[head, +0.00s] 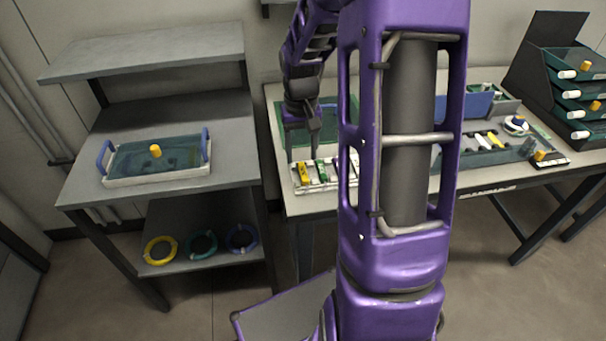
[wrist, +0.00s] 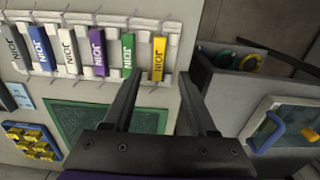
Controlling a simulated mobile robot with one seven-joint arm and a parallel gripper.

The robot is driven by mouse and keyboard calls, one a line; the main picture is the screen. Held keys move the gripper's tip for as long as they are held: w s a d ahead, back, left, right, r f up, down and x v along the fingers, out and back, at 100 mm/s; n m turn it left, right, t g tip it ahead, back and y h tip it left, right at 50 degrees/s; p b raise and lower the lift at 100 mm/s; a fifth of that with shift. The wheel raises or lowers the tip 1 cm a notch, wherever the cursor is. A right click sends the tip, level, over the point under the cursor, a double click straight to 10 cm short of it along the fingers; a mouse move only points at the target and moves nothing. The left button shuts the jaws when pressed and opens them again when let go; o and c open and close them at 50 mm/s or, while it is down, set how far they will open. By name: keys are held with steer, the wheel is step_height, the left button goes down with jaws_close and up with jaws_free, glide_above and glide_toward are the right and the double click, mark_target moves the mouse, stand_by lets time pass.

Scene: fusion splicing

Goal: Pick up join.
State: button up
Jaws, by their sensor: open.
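Several blocks marked JOIN lie side by side in a white rack (wrist: 112,77). In the wrist view they are a yellow join (wrist: 159,58), a green join (wrist: 128,54), a purple join (wrist: 98,52), a white join (wrist: 67,52), a blue join (wrist: 39,47) and a grey join (wrist: 13,50). The head view shows the yellow join (head: 304,174) and green join (head: 320,172) at the rack's left end; my arm hides part of the row. My gripper (wrist: 162,76) is open and empty, its fingertips on either side of the yellow join's near end in the wrist view.
A green mat (head: 284,124) lies behind the rack. The workbench at left holds a tray with blue handles (head: 204,147), with coloured rings (head: 160,250) on its lower shelf. Stacked dark trays (head: 560,75) stand at the far right. Yellow parts (wrist: 32,140) sit in a blue holder near the mat.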

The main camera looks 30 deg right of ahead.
mark_target(303, 171)
steer(key=f, duration=0.2)
steer(key=f+b, duration=0.1)
steer(key=f, duration=0.1)
steer(key=shift+s+d+f, duration=0.1)
steer(key=shift+s+f, duration=0.1)
steer(key=shift+f, duration=0.2)
jaws_close()
